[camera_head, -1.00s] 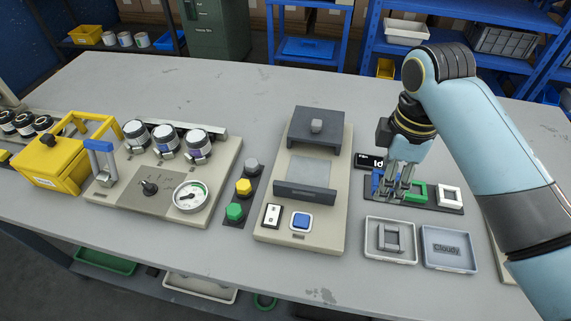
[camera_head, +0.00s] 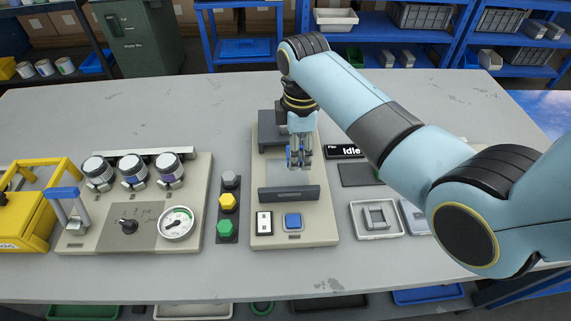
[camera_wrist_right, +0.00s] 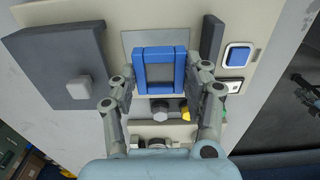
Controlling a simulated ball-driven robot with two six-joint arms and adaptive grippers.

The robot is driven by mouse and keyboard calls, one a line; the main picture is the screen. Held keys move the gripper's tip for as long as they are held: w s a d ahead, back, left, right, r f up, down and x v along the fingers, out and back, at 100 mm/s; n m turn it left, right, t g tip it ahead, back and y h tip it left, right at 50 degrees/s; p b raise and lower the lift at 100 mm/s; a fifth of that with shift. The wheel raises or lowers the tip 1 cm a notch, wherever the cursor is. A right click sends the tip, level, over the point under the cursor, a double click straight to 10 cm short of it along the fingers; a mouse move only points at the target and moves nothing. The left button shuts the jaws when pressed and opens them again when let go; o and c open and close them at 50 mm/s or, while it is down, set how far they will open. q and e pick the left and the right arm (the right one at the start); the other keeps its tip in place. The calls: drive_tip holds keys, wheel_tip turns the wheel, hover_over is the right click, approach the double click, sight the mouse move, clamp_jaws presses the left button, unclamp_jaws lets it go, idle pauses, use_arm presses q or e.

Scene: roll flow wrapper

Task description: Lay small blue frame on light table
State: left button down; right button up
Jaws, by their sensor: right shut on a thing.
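My right gripper (camera_head: 299,160) is shut on the small blue frame (camera_wrist_right: 154,88), which also shows as blue bits between the fingers in the head view (camera_head: 290,153). The frame is a square ring with an open middle. The gripper holds it over the pale grey panel of the middle machine, which looks like the light table (camera_head: 274,181). The panel also shows around the frame in the wrist view (camera_wrist_right: 130,42). Whether the frame touches the panel I cannot tell. My left gripper is not in view.
A dark grey bar (camera_head: 289,193) stands in front of the panel, and a dark raised block (camera_wrist_right: 62,65) stands at its back. A blue button (camera_head: 293,221) and a white switch (camera_head: 264,222) sit at the front. A tray (camera_head: 377,219) lies to the right.

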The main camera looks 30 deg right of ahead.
sight(287, 152)
drive_tip(key=shift+w+a+f, duration=0.75)
drive_tip(key=shift+a, duration=0.1)
drive_tip(key=shift+a+f, duration=0.1)
drive_tip(key=shift+f, duration=0.15)
wheel_tip(287, 152, down, 4)
drive_tip(key=shift+r, duration=0.1)
drive_tip(key=shift+b, duration=0.3)
drive_tip(key=o, duration=1)
